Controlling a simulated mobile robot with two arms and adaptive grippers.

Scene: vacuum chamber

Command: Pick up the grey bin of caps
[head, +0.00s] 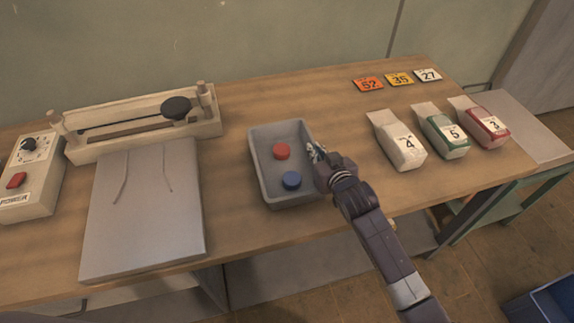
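The grey bin (258,172) stands on the wooden table near the middle of the head view. A red cap (282,152) and a blue cap (291,180) lie inside it. My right gripper (318,155) is at the bin's right wall, with its fingertips by the rim. The gripper body hides most of its fingers, so I cannot tell whether they are shut on the wall. My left gripper is not in view.
A heat sealer (140,124), a grey plate (145,230) and a power box (30,178) are left of the bin. Three bags, including a white one (402,145), stand to the right, with three number cards (398,79) behind. Bare tabletop (270,105) lies behind the bin.

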